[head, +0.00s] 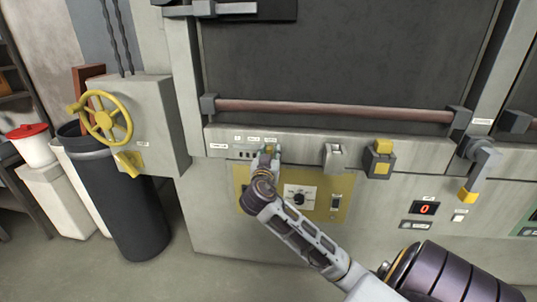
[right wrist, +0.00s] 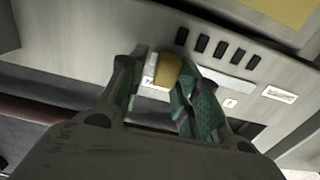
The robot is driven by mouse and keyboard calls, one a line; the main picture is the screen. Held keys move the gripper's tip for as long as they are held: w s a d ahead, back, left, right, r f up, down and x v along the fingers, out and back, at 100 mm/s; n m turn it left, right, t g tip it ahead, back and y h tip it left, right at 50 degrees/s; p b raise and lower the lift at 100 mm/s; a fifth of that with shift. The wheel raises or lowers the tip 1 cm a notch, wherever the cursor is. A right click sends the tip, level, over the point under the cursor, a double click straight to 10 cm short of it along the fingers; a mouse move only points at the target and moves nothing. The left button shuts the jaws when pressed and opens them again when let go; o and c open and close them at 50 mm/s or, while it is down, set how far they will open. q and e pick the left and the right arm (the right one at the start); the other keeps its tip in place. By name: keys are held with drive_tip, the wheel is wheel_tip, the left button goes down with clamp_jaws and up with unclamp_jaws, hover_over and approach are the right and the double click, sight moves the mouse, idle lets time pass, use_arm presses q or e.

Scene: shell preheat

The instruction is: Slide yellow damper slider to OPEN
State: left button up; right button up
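The yellow slider knob (right wrist: 170,72) shows in the right wrist view, between the fingertips of my right gripper (right wrist: 158,85). The right finger lies close against or over its edge. A gap with part of a white label shows between the knob and the left finger, so the gripper looks open around it. In the head view my right gripper (head: 268,151) is at the upper control strip (head: 222,139) below the furnace door. It hides the knob there, and I cannot read which end position the knob is at. My left gripper is out of view.
A horizontal door bar (head: 330,109) runs just above the strip. A dial (head: 299,196) sits below on a yellow plate. To the right are a grey lever (head: 335,157), a yellow-faced block (head: 380,158) and a yellow-tipped handle (head: 468,193). A yellow handwheel (head: 106,118) stands at left.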

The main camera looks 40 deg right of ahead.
drive_tip(key=shift+o, duration=0.4)
drive_tip(key=shift+a, duration=0.1)
drive_tip(key=shift+s+a, duration=0.45)
drive_tip(key=shift+a, duration=0.15)
drive_tip(key=v, duration=1)
drive_tip(key=shift+s, duration=0.25)
